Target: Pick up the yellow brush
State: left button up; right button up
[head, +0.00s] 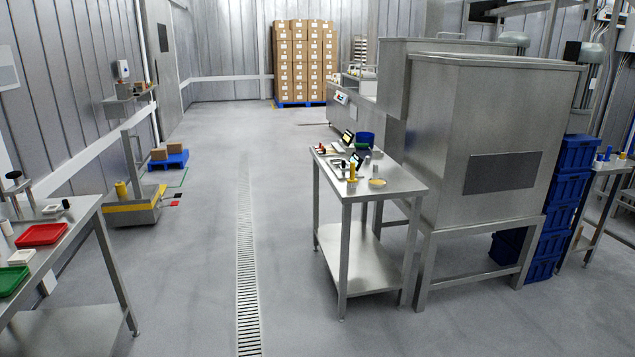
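No gripper of mine shows in the head view. A small upright yellow item (352,172) stands near the front edge of the steel table (372,204) in the middle right; it may be the yellow brush, but it is too small to tell. A flat round yellowish item (377,183) lies to its right on the same tabletop. Another upright yellow object (121,190) stands at the left, on a low platform with yellow edges (130,212).
A large steel machine (490,140) stands right of the table, with stacked blue crates (565,185) behind. A left bench (85,212) holds a red tray (41,235) and a green tray (12,281). Open floor with a drain grate (246,270) lies between.

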aim_at(352, 181)
jog(key=i+l, duration=0.25)
jog(key=i, duration=0.25)
jog(key=i+l+u, duration=0.15)
jog(key=i, duration=0.3)
jog(key=i+l, duration=0.35)
jog(key=i, duration=0.15)
jog(key=i+l, duration=0.3)
jog(key=i+l+u, duration=0.1)
jog(key=i+l, duration=0.15)
jog(key=l, duration=0.2)
jog(key=i+l, duration=0.25)
jog(key=l, duration=0.15)
jog(key=i+l+u, duration=0.1)
jog(key=i+l, duration=0.45)
jog(key=l, duration=0.25)
jog(key=i+l+u, duration=0.1)
jog(key=i+l, duration=0.15)
jog(key=l, duration=0.15)
